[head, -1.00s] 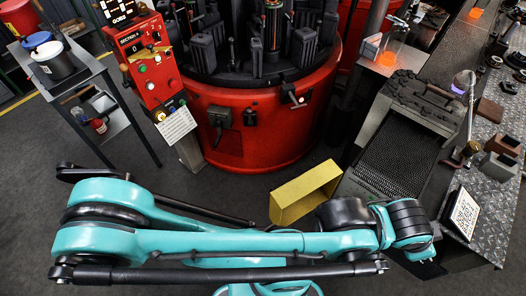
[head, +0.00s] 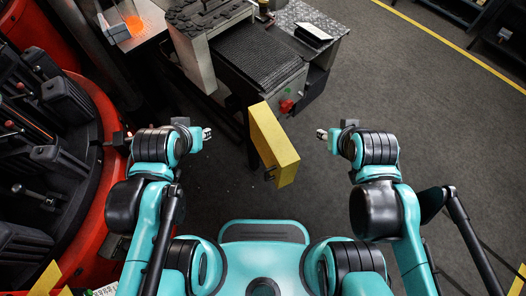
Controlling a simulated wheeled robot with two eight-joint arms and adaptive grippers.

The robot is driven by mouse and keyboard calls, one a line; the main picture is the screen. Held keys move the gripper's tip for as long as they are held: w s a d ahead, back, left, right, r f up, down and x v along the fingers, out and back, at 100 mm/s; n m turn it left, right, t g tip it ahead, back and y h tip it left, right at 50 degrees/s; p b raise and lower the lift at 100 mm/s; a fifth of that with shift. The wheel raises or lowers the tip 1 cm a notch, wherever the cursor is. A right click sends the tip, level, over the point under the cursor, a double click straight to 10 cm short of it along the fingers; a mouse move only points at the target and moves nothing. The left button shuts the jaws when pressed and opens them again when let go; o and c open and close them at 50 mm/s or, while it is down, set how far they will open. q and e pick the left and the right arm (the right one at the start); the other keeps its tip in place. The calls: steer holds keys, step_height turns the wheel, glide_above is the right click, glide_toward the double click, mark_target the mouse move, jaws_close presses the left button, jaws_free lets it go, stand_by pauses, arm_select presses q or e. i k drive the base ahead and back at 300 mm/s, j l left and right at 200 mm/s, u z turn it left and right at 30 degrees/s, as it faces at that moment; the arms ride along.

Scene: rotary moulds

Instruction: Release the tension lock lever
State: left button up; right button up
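I cannot tell for certain which part is the tension lock lever. A dark fitting (head: 118,139) sticks out from the rim of the red rotary machine (head: 97,205) at the left, close to my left arm and partly hidden by it. A black lever-like handle (head: 35,196) lies inside the machine. My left gripper (head: 208,134) points right, over the floor and away from the machine. My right gripper (head: 321,134) points left, facing it across a gap. Both are small in view and hold nothing that I can see; their finger opening is unclear.
A yellow box-like panel (head: 274,145) stands between and below my grippers. Beyond it is a bench with a dark mesh surface (head: 258,58), a red knob (head: 286,105) and a metal plate top (head: 305,20). Grey floor (head: 440,110) is free at the right.

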mark_target(307, 84)
steer(key=i+l, duration=0.25)
steer(key=l, duration=0.15)
steer(key=i+l, duration=0.3)
steer(key=l+z, duration=0.25)
steer(key=l, duration=0.45)
